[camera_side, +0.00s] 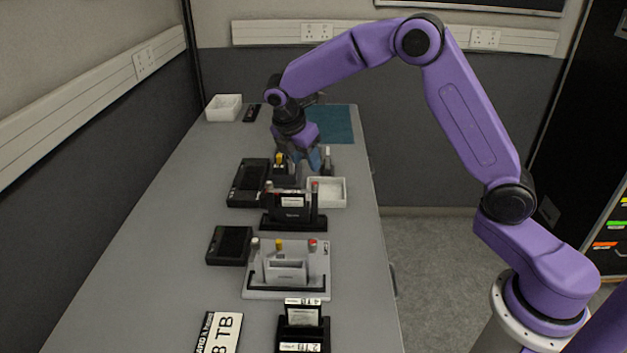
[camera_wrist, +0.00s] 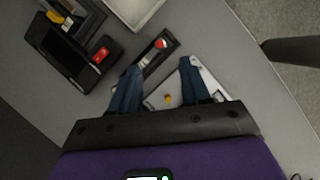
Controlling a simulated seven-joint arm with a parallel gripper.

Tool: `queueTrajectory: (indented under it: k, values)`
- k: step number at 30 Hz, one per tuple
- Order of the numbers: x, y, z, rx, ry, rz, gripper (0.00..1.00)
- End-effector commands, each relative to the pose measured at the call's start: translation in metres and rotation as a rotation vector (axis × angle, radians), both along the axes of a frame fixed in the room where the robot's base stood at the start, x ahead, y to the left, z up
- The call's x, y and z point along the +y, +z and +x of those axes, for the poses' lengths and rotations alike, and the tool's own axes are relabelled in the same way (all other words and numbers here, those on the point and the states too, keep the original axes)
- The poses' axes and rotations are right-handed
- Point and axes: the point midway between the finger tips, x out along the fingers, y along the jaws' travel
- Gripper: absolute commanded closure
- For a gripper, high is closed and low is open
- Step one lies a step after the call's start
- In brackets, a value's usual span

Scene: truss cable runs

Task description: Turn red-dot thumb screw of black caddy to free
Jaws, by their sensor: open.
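The black caddy (camera_side: 292,215) stands upright mid-table in the side view, with a white label on its front. A red-topped thumb screw (camera_side: 315,186) stands at its right end and a pale-topped one at its left end. My gripper (camera_side: 313,163) points down just behind this caddy, its blue fingers apart. In the wrist view my gripper (camera_wrist: 157,84) is open, with a yellow dot on a pale plate (camera_wrist: 168,99) seen between its fingers. A red-topped screw (camera_wrist: 162,43) on a dark strip lies beyond the fingertips; I cannot tell which caddy it belongs to. The fingers hold nothing visible.
A grey caddy (camera_side: 286,287) with white, yellow and red knobs stands nearer the camera. Black trays (camera_side: 228,246) lie to the left. A dark holder (camera_side: 303,333) is in front. The table's right edge is close.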

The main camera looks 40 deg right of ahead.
Motion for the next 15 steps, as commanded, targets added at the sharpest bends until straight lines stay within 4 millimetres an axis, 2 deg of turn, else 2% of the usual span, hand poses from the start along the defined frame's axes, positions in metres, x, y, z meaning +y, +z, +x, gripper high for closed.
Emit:
queueTrajectory:
  k: [9, 15]
  values:
    - [-0.023, -0.055, 0.003, 0.003, -0.002, -0.002, 0.53]
    - [-0.032, -0.076, 0.005, 0.001, -0.002, -0.001, 0.53]
